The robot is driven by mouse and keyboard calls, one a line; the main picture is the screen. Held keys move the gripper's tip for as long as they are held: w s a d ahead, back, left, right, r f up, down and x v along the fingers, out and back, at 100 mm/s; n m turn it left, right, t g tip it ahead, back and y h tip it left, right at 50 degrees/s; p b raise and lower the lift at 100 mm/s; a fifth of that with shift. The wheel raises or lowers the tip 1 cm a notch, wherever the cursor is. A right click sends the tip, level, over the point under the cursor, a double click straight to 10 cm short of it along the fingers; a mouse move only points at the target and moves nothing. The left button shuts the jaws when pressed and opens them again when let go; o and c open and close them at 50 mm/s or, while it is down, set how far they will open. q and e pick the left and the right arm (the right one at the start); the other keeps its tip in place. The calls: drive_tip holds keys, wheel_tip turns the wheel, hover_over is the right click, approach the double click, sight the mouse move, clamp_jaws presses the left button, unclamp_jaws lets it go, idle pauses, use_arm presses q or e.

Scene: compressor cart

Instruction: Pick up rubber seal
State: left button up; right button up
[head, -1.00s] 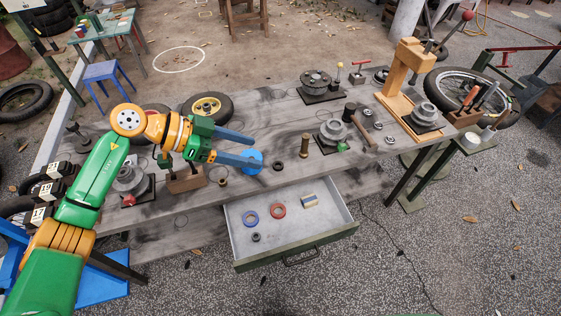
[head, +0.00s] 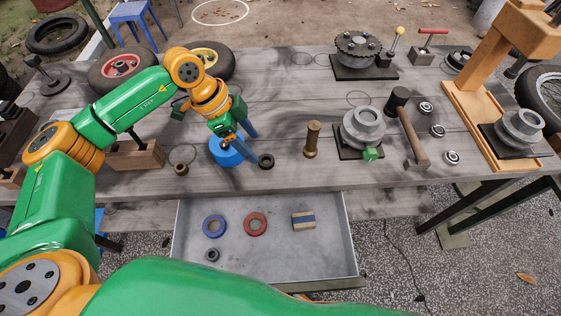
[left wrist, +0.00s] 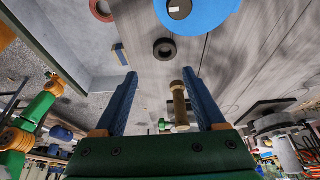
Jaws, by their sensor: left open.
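A small black ring (head: 266,161), which looks like a rubber seal, lies flat on the grey bench near its front edge. In the left wrist view the black ring (left wrist: 165,49) sits just beyond and between my fingertips. Another small black ring (head: 212,255) lies in the open drawer with a blue ring (head: 214,226) and a red ring (head: 255,224); I cannot tell which ring is meant. My left gripper (head: 252,146) is open and empty, above the bench beside the first black ring, fingers angled down. My right gripper is out of view.
A blue disc (head: 226,151) lies left of the black ring. A brass cylinder (head: 312,139) stands to its right. The open drawer (head: 340,236) juts out below the bench and also holds a striped block (head: 303,220). A hammer (head: 411,135) lies farther right.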

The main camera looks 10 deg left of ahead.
sight(269, 163)
use_arm(q)
drive_tip(key=shift+w+d+f, duration=0.15)
drive_tip(key=shift+w+f, duration=0.05)
drive_tip(key=shift+f, duration=0.25)
drive_tip(key=shift+w+d+f, duration=0.1)
drive_tip(key=shift+w+f, duration=0.1)
drive_tip(key=shift+f, duration=0.2)
drive_tip(key=shift+w+d+f, duration=0.1)
drive_tip(key=shift+d+f, duration=0.1)
drive_tip(key=shift+f, duration=0.1)
drive_tip(key=x, duration=0.3)
drive_tip(key=a+p+x, duration=0.1)
drive_tip(key=x, duration=0.1)
drive_tip(key=shift+f, duration=0.15)
drive_tip(key=shift+d+f, duration=0.15)
clamp_jaws()
